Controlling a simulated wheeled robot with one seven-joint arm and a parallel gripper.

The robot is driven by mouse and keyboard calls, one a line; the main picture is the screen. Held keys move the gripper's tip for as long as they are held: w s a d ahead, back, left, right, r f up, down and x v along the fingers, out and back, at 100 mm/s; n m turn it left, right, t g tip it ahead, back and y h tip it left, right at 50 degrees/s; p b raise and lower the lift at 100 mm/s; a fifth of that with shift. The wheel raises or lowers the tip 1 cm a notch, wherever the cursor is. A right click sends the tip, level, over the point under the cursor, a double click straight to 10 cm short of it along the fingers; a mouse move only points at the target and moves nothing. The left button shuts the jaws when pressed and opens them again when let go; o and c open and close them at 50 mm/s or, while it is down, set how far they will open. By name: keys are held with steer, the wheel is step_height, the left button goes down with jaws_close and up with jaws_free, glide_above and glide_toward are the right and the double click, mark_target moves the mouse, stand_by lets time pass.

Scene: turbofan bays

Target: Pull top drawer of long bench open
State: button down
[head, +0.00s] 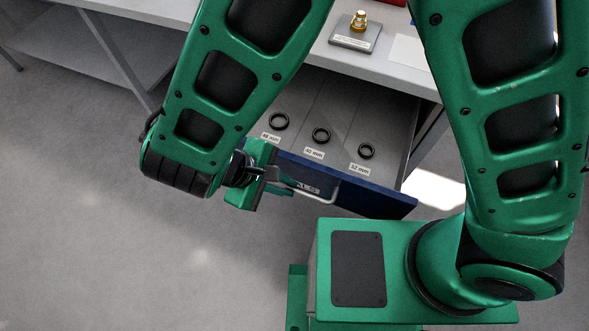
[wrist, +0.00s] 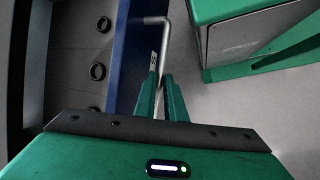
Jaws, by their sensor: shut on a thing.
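The long bench (head: 404,72) has a light grey top at the upper right of the head view. Its drawer (head: 340,108) is pulled out, with its grey inside showing. The drawer has a dark blue front (head: 372,196) with a metal bar handle (head: 322,196). In the wrist view the blue front (wrist: 128,62) and the handle (wrist: 155,50) run up from my fingers. My gripper (wrist: 163,92) is shut on the handle, near one end of it. In the head view my gripper (head: 268,183) is at the left part of the drawer front, partly hidden by my arm.
Three black rings lie in the drawer, at labels: left ring (head: 279,121), middle ring (head: 321,135), right ring (head: 366,151). A brass fitting (head: 359,20) stands on a grey plate on the bench top. Open grey floor (head: 120,260) lies at the left. My base is close in front of the drawer.

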steer(key=shift+s+a, duration=0.4)
steer(key=shift+s, duration=0.35)
steer(key=c, duration=1.8)
jaws_free()
steer(key=shift+d, duration=0.1)
steer(key=v, duration=1)
steer(key=shift+w+r, duration=0.1)
steer(key=shift+r, duration=0.3)
steer(key=shift+w, duration=0.1)
